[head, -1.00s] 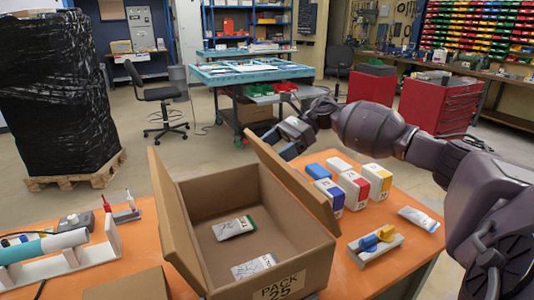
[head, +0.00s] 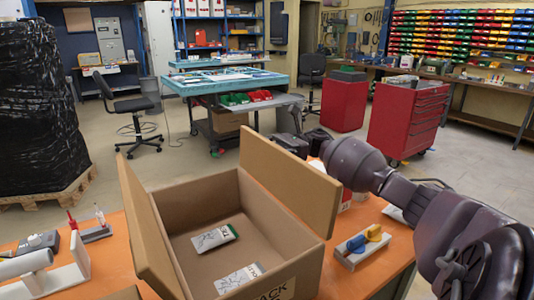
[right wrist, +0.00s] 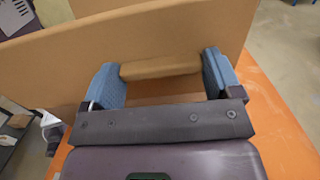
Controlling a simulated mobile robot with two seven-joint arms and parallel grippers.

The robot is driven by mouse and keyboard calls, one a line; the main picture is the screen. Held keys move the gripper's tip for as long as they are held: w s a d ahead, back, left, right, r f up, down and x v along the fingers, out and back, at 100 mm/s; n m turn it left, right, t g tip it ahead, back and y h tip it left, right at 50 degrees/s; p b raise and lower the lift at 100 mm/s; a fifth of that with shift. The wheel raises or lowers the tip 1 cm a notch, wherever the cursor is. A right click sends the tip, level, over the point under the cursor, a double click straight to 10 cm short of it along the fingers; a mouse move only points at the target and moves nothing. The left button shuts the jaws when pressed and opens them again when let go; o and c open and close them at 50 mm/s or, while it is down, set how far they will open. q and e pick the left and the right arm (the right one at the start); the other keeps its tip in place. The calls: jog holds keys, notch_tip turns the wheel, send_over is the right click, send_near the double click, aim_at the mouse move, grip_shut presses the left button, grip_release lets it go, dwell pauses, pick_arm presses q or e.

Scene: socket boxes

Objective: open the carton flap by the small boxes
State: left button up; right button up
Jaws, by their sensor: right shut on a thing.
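The open brown carton (head: 217,262) stands on the orange table. Its right flap (head: 290,185) stands up and shows a broad inner face; it fills much of the right wrist view (right wrist: 160,35). My right gripper (head: 290,143) is at the far side of this flap, partly hidden by it. In the right wrist view its blue-grey fingers (right wrist: 160,75) stand on both sides of a brown cardboard piece of the flap, shut on it. The small boxes (head: 345,200) are almost all hidden behind the flap and my arm. My left gripper is out of view.
Two white packets (head: 215,237) lie inside the carton. The carton's left flap (head: 142,225) leans outward. A grey holder with blue and yellow pieces (head: 362,245) lies right of the carton. A white rack (head: 70,275) stands at the left.

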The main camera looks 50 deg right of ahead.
jog(key=o, duration=1.1)
jog(key=shift+a, duration=0.1)
jog(key=b+v, duration=0.2)
jog(key=v, duration=0.9)
jog(key=shift+w, duration=0.1)
